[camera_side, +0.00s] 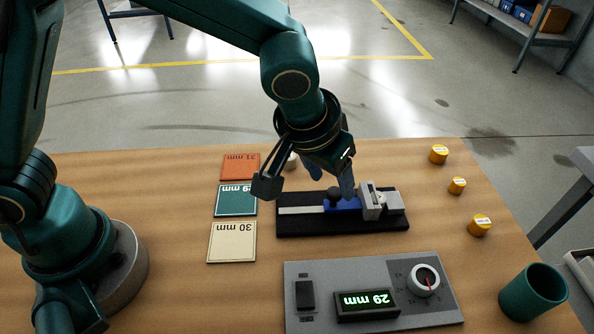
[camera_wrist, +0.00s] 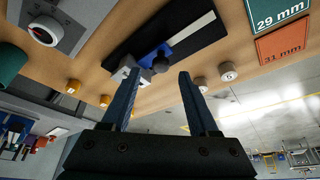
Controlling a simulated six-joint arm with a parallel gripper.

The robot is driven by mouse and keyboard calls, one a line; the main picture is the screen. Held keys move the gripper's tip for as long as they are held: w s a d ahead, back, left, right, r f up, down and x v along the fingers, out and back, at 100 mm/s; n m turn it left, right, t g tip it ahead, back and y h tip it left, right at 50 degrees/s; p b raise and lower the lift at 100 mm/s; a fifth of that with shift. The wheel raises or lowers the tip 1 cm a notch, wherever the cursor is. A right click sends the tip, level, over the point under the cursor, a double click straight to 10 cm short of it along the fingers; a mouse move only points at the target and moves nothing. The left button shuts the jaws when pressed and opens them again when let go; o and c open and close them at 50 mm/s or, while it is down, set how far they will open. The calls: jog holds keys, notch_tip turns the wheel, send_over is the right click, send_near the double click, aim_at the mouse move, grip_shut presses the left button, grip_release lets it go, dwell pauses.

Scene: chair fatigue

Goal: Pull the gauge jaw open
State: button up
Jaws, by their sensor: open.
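The gauge has a black base (camera_side: 300,225) with a pale rail. A blue sliding jaw (camera_side: 343,206) with a dark round knob (camera_side: 335,193) sits close beside a grey block (camera_side: 378,203) at the right end. I cannot tell whether a gap lies between them. My gripper (camera_side: 331,180) is open just above and behind the knob, pointing down. In the wrist view, the knob (camera_wrist: 161,63) shows between and slightly beyond the open fingertips, and nothing is held. The blue jaw (camera_wrist: 150,54) is partly hidden behind the knob there.
A grey panel (camera_side: 300,270) in front carries a display (camera_side: 366,304) reading 29 mm, upside down, a switch and a dial (camera_side: 424,280). Cards marked 31 mm (camera_side: 240,167), 29 mm (camera_side: 235,200) and 30 mm (camera_side: 231,242) lie left. Yellow-sided pieces (camera_side: 457,186) and a green cup (camera_side: 532,293) stand right.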

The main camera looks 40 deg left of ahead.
aim_at(335, 192)
jog(key=shift+x, duration=1.6)
grip_shut()
